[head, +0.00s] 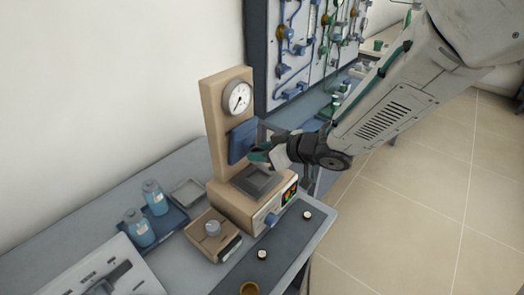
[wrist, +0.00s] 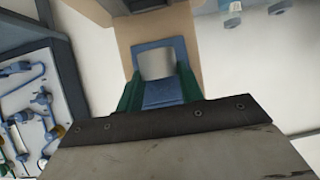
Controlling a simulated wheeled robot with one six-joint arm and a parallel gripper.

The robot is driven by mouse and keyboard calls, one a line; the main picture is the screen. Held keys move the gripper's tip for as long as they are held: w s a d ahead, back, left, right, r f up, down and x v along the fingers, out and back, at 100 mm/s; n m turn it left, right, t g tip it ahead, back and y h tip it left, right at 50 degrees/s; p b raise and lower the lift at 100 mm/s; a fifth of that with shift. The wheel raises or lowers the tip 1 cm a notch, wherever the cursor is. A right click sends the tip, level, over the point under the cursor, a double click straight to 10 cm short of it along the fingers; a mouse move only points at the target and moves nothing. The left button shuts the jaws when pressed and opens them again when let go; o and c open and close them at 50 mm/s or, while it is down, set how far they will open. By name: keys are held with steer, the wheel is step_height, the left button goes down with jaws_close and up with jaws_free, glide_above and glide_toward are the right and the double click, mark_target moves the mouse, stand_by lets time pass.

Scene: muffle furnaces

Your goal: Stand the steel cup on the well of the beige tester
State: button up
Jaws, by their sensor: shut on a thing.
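The beige tester (head: 219,135) stands on the bench with a round gauge at its top and a blue part on its column. Its dark grey square well (head: 257,180) lies on the base and looks empty. A small grey cylinder, seemingly the steel cup (head: 212,228), stands on a low beige box left of the tester. My gripper (head: 259,152) is at the blue part (head: 241,141), above the well. The exact contact is hidden in the head view.
Blue bottles (head: 147,213) and a grey tray (head: 188,192) stand left of the tester. The beige box (head: 214,243) is close to the tester's base. Small white-topped pieces (head: 262,254) and a brass cup (head: 249,288) are on the dark mat in front. A pipe panel (head: 300,50) stands behind.

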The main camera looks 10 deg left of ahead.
steer(key=shift+a+f, duration=0.15)
steer(key=shift+f, duration=0.05)
jaws_close()
steer(key=shift+f, duration=3.25)
steer(key=o, duration=1.2)
jaws_free()
steer(key=v, duration=0.8)
steer(key=shift+f, duration=0.1)
